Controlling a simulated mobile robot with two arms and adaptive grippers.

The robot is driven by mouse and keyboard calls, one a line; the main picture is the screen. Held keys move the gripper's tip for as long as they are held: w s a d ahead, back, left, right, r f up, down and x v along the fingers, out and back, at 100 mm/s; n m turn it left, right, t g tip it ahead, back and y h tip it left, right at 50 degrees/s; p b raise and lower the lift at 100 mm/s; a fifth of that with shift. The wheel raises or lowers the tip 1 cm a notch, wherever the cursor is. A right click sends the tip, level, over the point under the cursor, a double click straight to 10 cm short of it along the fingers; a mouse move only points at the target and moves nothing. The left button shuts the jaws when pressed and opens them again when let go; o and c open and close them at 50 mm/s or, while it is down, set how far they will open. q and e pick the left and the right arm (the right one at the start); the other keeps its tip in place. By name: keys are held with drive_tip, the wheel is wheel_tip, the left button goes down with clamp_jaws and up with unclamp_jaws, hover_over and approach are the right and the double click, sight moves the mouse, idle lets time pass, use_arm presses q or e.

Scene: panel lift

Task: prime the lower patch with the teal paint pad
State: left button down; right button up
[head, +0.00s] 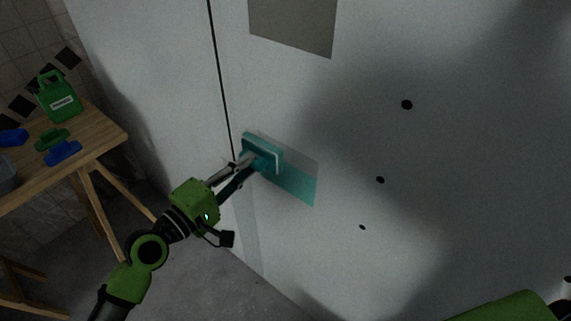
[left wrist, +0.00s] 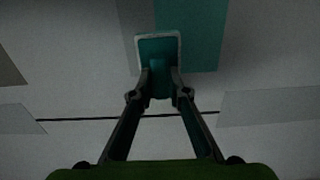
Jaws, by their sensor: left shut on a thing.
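The teal paint pad (head: 262,152) with a pale rim is in my left gripper (head: 243,166), which is shut on its handle. The left wrist view also shows the pad (left wrist: 158,48) ahead of the gripper (left wrist: 160,88). The pad is over the lower patch (head: 298,186) on the wall and hides part of it. Much of the visible patch is teal; a grey strip (left wrist: 133,22) shows beside the teal in the left wrist view. I cannot tell whether the pad touches the wall. My right gripper is not in view.
A grey upper patch (head: 293,24) is higher on the pale wall panel (head: 460,160), which has a dark vertical seam and several dark dots. A wooden table (head: 100,135) at left holds a green jug (head: 59,98) and green and blue items. The floor between is clear.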

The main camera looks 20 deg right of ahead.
sight(273, 164)
use_arm(q)
drive_tip(key=shift+s+d+r+p, duration=0.15)
drive_tip(key=shift+s+d+p, duration=0.7)
drive_tip(key=shift+s+d, duration=0.3)
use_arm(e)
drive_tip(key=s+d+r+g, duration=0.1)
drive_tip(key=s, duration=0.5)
use_arm(q)
drive_tip(key=shift+s+d+p, duration=0.2)
drive_tip(key=shift+s+p, duration=0.2)
drive_tip(key=shift+s, duration=0.1)
drive_tip(key=s+d+p, duration=0.5)
drive_tip(key=s+d, duration=0.1)
drive_tip(key=s, duration=0.2)
drive_tip(key=shift+s+d, duration=0.15)
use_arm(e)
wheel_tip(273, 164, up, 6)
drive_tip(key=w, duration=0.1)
use_arm(q)
drive_tip(key=v, duration=0.7)
drive_tip(key=shift+b, duration=0.45)
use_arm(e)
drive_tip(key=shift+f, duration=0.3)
